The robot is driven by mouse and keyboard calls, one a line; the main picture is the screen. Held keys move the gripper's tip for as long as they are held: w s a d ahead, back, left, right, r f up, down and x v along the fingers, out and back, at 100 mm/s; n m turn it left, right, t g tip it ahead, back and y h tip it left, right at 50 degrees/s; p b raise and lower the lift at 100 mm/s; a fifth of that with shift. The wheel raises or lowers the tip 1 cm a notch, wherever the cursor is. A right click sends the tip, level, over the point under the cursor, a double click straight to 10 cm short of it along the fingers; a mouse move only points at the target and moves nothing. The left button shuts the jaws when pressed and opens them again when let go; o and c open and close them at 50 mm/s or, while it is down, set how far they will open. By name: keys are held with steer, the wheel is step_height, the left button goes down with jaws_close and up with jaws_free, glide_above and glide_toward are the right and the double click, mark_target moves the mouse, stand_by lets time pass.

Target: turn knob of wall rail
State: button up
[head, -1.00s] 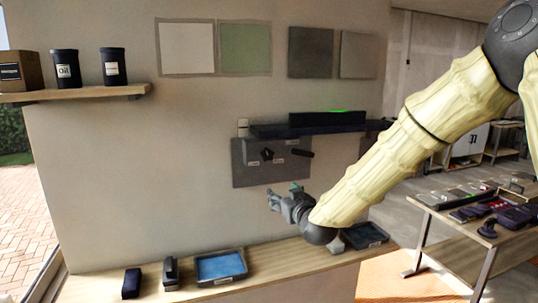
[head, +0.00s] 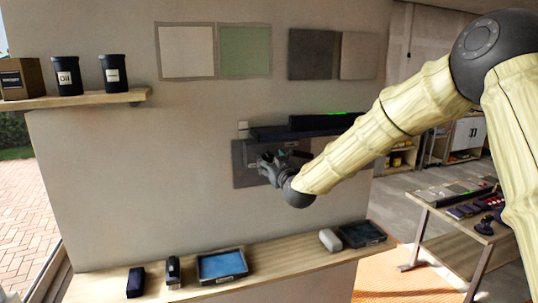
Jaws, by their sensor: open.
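The wall rail is a dark shelf-like bar (head: 270,133) on the wall, with a black box (head: 318,121) bearing a green light strip on it. A grey panel (head: 243,176) is mounted on the wall just below the bar. My gripper (head: 265,163) is open in front of the panel, at its left-middle part. The knob on the panel is hidden behind my gripper, and I cannot tell whether the fingers touch it. My forearm covers the right part of the panel and bar.
A wooden ledge (head: 285,264) below holds a blue-lined tray (head: 222,266), a second dark tray (head: 361,234), a light grey block (head: 330,240) and small dark items. A shelf (head: 100,98) at upper left holds a box and two black canisters. A workbench (head: 450,222) stands at right.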

mark_target(267, 157)
steer(key=shift+p+x, duration=0.5)
steer(key=shift+x, duration=0.9)
steer(key=c, duration=1)
